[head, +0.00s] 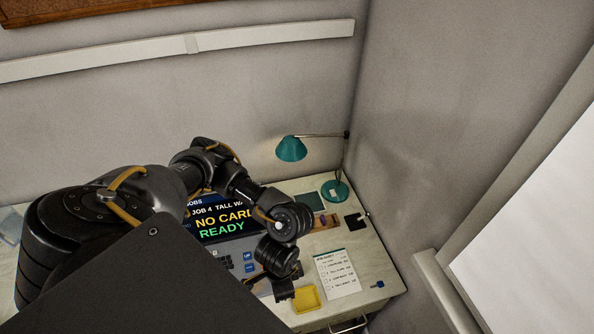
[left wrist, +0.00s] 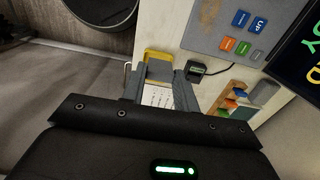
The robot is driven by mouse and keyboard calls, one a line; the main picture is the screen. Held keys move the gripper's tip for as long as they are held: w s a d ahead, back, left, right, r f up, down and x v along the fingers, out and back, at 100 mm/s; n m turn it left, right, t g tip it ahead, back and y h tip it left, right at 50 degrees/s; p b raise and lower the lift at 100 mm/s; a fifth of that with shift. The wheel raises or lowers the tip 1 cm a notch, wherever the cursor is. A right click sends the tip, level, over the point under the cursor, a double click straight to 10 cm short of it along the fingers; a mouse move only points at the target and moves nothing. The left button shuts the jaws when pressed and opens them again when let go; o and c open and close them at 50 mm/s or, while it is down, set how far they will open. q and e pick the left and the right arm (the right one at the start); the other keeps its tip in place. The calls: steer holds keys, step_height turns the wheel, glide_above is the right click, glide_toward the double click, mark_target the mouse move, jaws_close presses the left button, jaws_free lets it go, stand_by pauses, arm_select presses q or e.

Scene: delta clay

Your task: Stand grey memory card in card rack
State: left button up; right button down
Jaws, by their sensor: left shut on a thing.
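My left gripper (head: 285,292) reaches down over the desk beside the yellow tray. In the left wrist view its two grey fingers (left wrist: 159,82) are shut on a flat grey piece (left wrist: 160,71), which looks like the grey memory card, above the yellow tray (left wrist: 157,54). The card cannot be made out in the head view. A wooden rack (left wrist: 236,100) with coloured cards stands to the right of the fingers, apart from them. In the head view what looks like this rack (head: 325,222) is partly hidden by my arm. My right gripper is not in view.
The yellow tray (head: 306,298) and a paper job sheet (head: 337,272) lie near the front edge. A screen reads "NO CARD READY" (head: 222,222). A small black device (left wrist: 195,68) sits by the console (left wrist: 235,30). A teal lamp (head: 291,149) stands behind. A small blue object (head: 377,286) lies at the right.

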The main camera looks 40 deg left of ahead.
arm_select(q)
steer(key=w+r+b, duration=0.3)
steer(key=w+b, duration=0.2)
steer(key=w, duration=0.5)
steer(key=w+d+r+n+b, duration=0.1)
steer(key=w+r+b, duration=0.3)
steer(key=r, duration=0.5)
steer(key=w+d+r+n+b, duration=0.1)
steer(key=w+r+b, duration=0.3)
steer(key=r, duration=0.6)
steer(key=shift+w+d+n, duration=0.25)
steer(key=shift+w+n, duration=0.4)
steer(key=shift+n, duration=0.05)
